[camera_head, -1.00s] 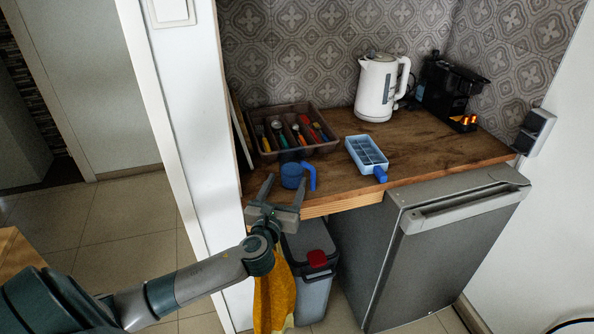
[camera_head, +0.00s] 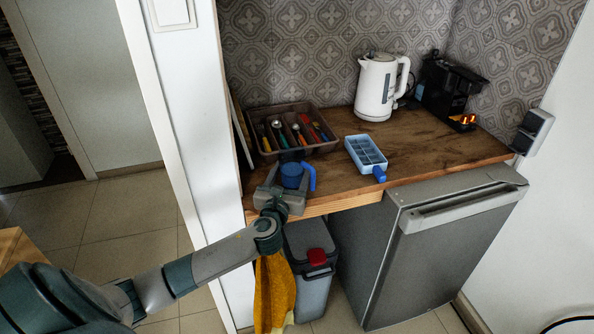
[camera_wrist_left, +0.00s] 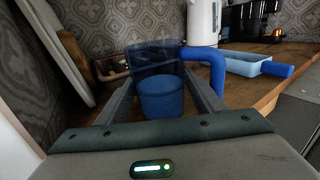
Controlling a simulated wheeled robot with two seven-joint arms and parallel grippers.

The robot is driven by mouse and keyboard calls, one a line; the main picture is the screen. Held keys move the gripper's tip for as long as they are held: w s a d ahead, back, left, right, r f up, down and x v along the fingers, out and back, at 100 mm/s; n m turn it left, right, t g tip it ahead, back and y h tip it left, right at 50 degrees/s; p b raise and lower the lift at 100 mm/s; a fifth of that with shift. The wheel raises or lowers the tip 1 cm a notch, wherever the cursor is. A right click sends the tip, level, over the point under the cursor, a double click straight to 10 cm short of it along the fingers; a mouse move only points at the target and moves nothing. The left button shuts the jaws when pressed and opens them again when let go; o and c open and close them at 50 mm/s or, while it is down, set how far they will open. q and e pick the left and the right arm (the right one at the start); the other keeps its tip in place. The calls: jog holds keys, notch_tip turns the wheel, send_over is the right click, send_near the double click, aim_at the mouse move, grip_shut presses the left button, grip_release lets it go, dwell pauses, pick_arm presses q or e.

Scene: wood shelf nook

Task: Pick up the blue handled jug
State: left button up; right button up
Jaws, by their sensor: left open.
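The blue handled jug (camera_head: 291,176) stands near the front left edge of the wooden counter, its handle on the right. In the left wrist view the jug (camera_wrist_left: 161,98) has a see-through upper part and a solid blue lower part, and its bent blue handle (camera_wrist_left: 211,66) reaches right. My left gripper (camera_head: 289,180) is open with its fingers on both sides of the jug. In the left wrist view the jug sits between the fingers of the gripper (camera_wrist_left: 162,90), the handle passing over the right finger. I cannot tell whether either finger touches it.
A cutlery tray (camera_head: 262,150) stands just behind the jug. A light blue ice tray (camera_head: 366,154) lies to its right. A white kettle (camera_head: 376,88) and black coffee machine (camera_head: 446,92) stand further back. A white wall (camera_head: 196,200) borders the left; a bin (camera_head: 311,290) stands below.

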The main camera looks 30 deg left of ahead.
pick_arm(q)
jog(key=shift+w, duration=0.1)
jog(key=shift+c, duration=0.6)
jog(key=c, duration=0.9)
jog(key=shift+r, duration=0.1)
jog(key=shift+r, duration=0.2)
